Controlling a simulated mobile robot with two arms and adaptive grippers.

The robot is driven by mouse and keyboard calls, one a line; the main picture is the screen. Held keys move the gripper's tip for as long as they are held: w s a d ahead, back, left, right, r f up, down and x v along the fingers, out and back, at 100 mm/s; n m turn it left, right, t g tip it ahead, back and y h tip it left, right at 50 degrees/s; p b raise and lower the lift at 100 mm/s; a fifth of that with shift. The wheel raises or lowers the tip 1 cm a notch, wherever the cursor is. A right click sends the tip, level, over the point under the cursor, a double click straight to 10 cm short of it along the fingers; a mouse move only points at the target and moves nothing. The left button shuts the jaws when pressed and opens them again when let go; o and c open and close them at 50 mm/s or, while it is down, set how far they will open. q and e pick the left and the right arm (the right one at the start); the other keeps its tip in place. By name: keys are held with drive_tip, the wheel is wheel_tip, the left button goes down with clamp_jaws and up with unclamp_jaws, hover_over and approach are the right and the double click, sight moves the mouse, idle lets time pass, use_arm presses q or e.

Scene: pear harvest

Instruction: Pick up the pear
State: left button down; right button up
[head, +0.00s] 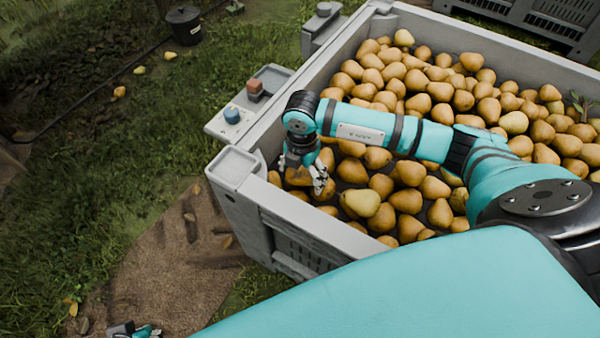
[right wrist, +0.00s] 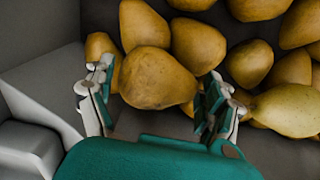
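Many brown-yellow pears fill a large grey crate (head: 272,222). My right gripper (head: 318,178) points down into the crate's near left corner in the head view. In the right wrist view its two fingers (right wrist: 155,92) are spread apart. One brown pear (right wrist: 155,80) lies between and just beyond them, with a small gap showing at each side. Another pear (right wrist: 100,48) sits behind the left finger and a yellower pear (right wrist: 287,110) lies right of the right finger. A small teal and grey part of my left gripper (head: 135,330) shows at the bottom left edge of the head view; its fingers are unclear.
The crate's grey wall (right wrist: 40,88) stands close on the left of the right gripper. A side shelf holds a blue block (head: 232,115) and a brown block (head: 254,87). A black bucket (head: 184,25) and a few fallen pears (head: 139,70) are on the grass.

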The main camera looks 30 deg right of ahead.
drive_tip(key=c, duration=0.9)
